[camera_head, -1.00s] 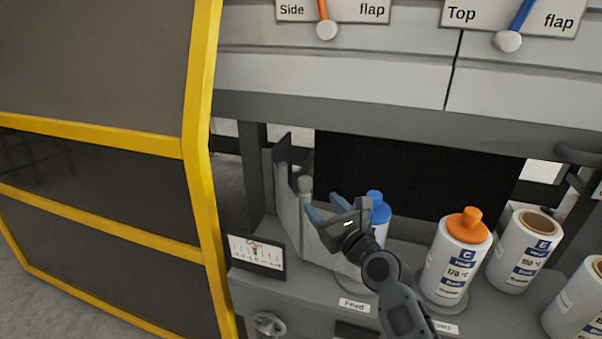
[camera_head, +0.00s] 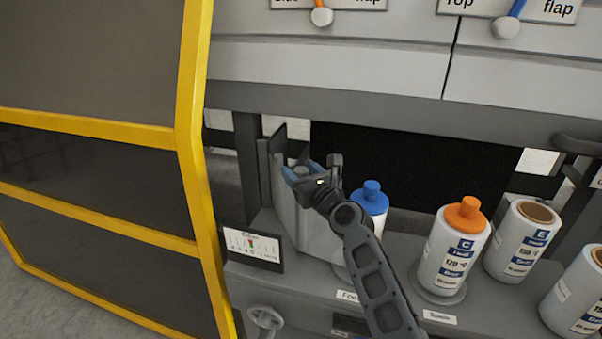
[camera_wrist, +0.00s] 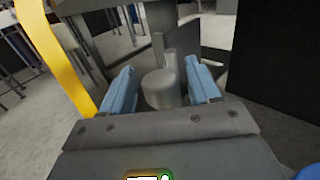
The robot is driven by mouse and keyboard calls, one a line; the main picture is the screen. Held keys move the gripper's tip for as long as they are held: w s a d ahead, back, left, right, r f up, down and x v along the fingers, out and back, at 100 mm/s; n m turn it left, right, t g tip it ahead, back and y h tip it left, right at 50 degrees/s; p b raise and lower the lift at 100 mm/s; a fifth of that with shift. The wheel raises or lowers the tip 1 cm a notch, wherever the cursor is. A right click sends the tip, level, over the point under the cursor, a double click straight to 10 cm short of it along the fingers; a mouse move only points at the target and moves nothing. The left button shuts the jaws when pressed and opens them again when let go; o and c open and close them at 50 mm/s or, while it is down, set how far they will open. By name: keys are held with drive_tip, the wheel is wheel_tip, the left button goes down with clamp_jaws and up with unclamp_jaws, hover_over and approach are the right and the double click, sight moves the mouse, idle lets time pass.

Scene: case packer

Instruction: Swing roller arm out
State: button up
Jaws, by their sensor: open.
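The roller arm (camera_head: 309,225) is a light grey upright piece at the left end of the machine's opening, with a rounded post top. In the wrist view the grey post (camera_wrist: 160,88) stands between the two blue fingers of my gripper (camera_wrist: 160,90), with a gap on each side. In the head view my gripper (camera_head: 297,174) is open at the top of this piece, its fingers pointing left. My gripper and forearm hide part of the piece's right side and its lower end.
A bottle with a blue cap (camera_head: 371,203) stands just right of my gripper. A yellow guard frame (camera_head: 193,150) is on the left.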

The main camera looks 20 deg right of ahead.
clamp_jaws()
idle(0.5)
